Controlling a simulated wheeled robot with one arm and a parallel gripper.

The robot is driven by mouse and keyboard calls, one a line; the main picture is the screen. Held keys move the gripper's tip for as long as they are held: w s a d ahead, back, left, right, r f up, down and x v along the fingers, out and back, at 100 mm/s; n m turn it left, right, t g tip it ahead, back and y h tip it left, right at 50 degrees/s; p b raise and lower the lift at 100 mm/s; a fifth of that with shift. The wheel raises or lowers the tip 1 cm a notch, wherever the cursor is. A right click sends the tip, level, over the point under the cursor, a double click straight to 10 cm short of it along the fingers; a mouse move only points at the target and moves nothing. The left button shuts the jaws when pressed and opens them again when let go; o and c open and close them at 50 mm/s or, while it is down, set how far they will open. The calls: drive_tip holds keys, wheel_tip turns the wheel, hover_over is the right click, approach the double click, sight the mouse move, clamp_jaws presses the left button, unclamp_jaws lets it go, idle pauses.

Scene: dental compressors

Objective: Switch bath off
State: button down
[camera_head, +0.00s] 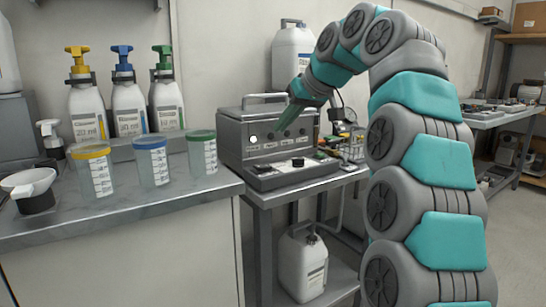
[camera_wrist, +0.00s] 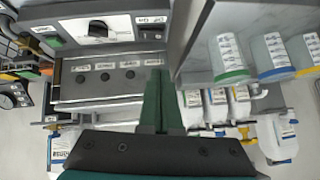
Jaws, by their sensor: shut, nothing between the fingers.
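The bath (camera_head: 235,140) is a grey metal box with a handle on its lid, standing on a metal side table. Its front control panel (camera_head: 285,175) carries a dark knob and a green patch. In the wrist view, which is turned over, the panel shows the knob (camera_wrist: 98,28) and a small dark switch (camera_wrist: 151,35) beside two small labels. The switch's position is too small to tell. My gripper (camera_head: 285,127) is shut and empty, with green fingers pointing down at the bath's front face. In the wrist view its fingers (camera_wrist: 160,80) are apart from the switch.
A counter (camera_head: 120,205) at left holds cups with yellow, blue and green lids (camera_head: 201,153) and pump bottles (camera_head: 126,105). A white jug (camera_head: 303,265) stands on the shelf below the bath. Small equipment (camera_head: 350,142) lies right of the bath.

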drive_tip(key=shift+w+d+r, duration=0.15)
drive_tip(key=shift+w+r, duration=0.2)
drive_tip(key=shift+w, duration=0.1)
drive_tip(key=shift+f, duration=0.1)
hover_over(262, 167)
drive_tip(key=f, duration=0.7)
drive_tip(key=shift+s+d+f, duration=0.25)
drive_tip(key=shift+d+f, duration=0.05)
drive_tip(key=shift+d, duration=0.1)
drive_tip(key=shift+s+a+f, duration=0.15)
drive_tip(key=shift+f, duration=1.45)
drive_tip(key=shift+f+b, duration=0.1)
drive_tip(key=shift+b, duration=0.3)
